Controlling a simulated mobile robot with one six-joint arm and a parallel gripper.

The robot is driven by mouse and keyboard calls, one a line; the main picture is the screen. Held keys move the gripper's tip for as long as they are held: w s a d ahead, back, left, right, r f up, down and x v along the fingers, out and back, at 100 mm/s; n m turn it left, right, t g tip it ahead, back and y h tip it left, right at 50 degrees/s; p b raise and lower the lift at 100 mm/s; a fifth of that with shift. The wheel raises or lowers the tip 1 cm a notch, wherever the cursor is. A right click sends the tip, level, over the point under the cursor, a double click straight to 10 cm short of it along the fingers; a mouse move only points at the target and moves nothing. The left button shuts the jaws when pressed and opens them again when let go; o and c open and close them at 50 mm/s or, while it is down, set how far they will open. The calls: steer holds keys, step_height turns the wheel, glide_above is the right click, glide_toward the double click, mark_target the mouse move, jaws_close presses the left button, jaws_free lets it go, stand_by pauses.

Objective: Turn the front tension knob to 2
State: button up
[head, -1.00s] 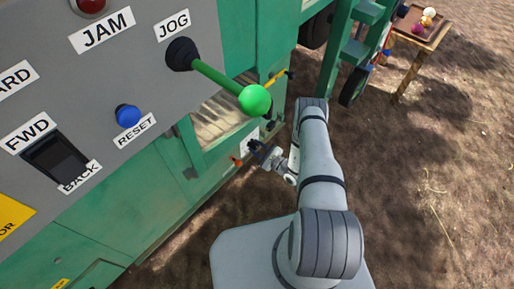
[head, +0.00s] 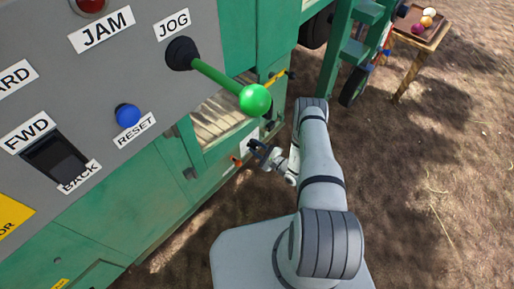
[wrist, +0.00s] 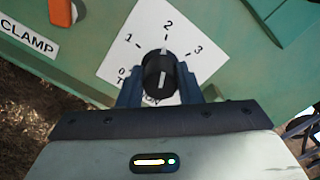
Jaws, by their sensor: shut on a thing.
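The front tension knob (wrist: 160,75) is black with a white line on it. It stands on a white dial plate (wrist: 113,50) marked 0, 1, 2 and 3, and its pale tip points up at about the 2. My gripper (wrist: 159,88) has a finger on each side of the knob and is shut on it. The lettering below the knob is partly hidden by the knob and fingers. In the head view my gripper (head: 258,152) is small, at the green machine's lower side, and the knob cannot be made out there.
An orange part (wrist: 62,12) beside a CLAMP label (wrist: 28,35) is at upper left in the wrist view. In the head view a green-balled JOG lever (head: 255,99) juts out above my gripper.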

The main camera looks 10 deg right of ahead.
steer(key=o, duration=1)
steer(key=shift+c, duration=0.2)
steer(key=shift+d, duration=0.1)
steer(key=p+v, duration=0.2)
steer(key=v, duration=0.5)
steer(key=shift+s+d, duration=0.2)
steer(key=shift+s, duration=0.1)
steer(key=shift+s+f, duration=0.1)
